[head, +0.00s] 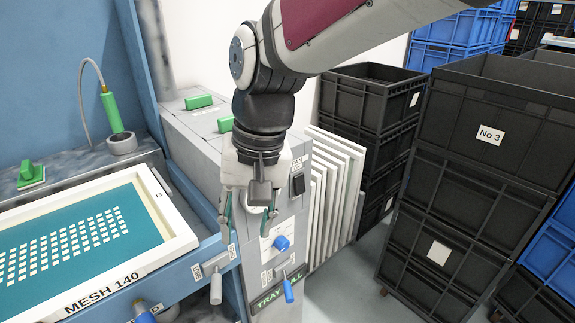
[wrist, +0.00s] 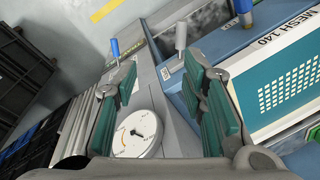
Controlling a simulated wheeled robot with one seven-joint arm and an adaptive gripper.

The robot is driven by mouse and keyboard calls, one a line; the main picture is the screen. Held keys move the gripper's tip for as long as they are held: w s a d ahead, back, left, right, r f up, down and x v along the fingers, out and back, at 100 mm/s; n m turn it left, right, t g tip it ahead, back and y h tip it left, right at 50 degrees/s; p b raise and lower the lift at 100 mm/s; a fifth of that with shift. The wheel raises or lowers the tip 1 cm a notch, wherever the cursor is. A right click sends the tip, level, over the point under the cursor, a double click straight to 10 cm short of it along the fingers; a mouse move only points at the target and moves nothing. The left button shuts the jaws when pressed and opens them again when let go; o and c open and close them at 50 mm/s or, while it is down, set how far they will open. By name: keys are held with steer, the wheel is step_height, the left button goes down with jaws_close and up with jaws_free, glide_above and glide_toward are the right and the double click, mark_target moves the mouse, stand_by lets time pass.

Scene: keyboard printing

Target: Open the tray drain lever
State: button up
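A small lever with a blue grip (head: 288,290) hangs from the front of the grey cabinet, beside a "TRAY FULL" label; its own tag is too small to read. A blue-gripped lever also shows in the wrist view (wrist: 115,47), beyond the left finger. A grey-handled lever (head: 215,290) sits on the blue press's corner and shows in the wrist view (wrist: 180,36) beyond the right finger. My gripper (head: 248,220) points down in front of the cabinet, above these levers. Its green-padded fingers (wrist: 160,75) are open, with nothing between them.
A round gauge (wrist: 137,133) lies behind the fingers. The framed screen marked MESH 140 (head: 168,212) is at left. White panels (head: 335,180) and stacked black crates (head: 470,180) stand right; floor is clear front right.

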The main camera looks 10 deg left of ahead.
mark_target(217, 286)
steer(key=shift+g, duration=0.3)
steer(key=a+f+b, duration=0.1)
steer(key=a+f, duration=0.1)
steer(key=f, duration=0.3)
steer(key=a+f+b, duration=0.1)
steer(key=a+f, duration=0.1)
steer(key=f, duration=0.4)
steer(key=s+a+f+b, duration=0.1)
steer(key=a+f+b, duration=0.1)
steer(key=f, duration=0.3)
steer(key=shift+a+f, duration=0.2)
steer(key=shift+a, duration=0.4)
steer(key=shift+c, duration=0.6)
jaws_close()
